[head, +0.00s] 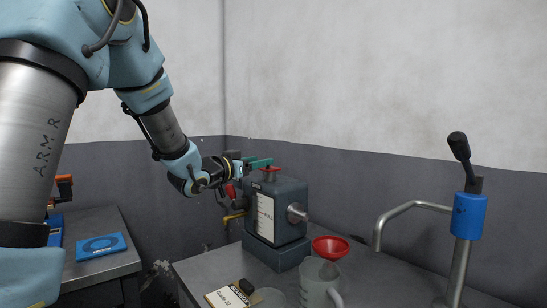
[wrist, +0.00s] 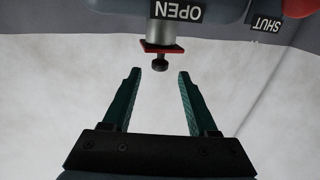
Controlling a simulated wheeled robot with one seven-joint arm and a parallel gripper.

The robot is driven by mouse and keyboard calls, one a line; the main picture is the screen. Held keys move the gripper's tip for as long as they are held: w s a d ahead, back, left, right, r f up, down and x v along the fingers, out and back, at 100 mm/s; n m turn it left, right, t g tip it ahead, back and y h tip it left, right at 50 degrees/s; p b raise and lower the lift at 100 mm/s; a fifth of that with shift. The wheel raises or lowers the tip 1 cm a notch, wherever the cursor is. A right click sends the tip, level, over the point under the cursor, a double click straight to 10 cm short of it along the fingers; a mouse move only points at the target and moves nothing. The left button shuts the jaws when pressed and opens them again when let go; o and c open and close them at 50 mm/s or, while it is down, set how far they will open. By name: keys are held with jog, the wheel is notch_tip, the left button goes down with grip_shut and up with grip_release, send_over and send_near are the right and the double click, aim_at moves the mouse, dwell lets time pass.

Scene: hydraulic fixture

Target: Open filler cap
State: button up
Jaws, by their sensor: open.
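A grey-blue box-shaped fixture (head: 276,212) stands on the bench in the head view. A small red part (head: 270,169) sits on its top; I take it for the filler cap but cannot be sure. My gripper (head: 262,161), with green fingers, is open just above and beside this part. In the wrist view my gripper (wrist: 159,74) has its fingers spread and nothing between them is gripped. A grey stem with a red plate and dark knob (wrist: 160,62) lies just ahead of the fingertips, roughly centred, near an upside-down "OPEN" label.
A "SHUT" label (wrist: 265,24) and a red rounded part (wrist: 298,8) show in the wrist view. A blue-collared lever pump (head: 465,215) stands right. A blue item (head: 101,246) lies on the left bench.

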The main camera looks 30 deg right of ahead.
jog(key=p+x, duration=0.2)
jog(key=x, duration=0.5)
jog(key=shift+w+d, duration=0.2)
jog(key=shift+d, duration=0.15)
grip_shut()
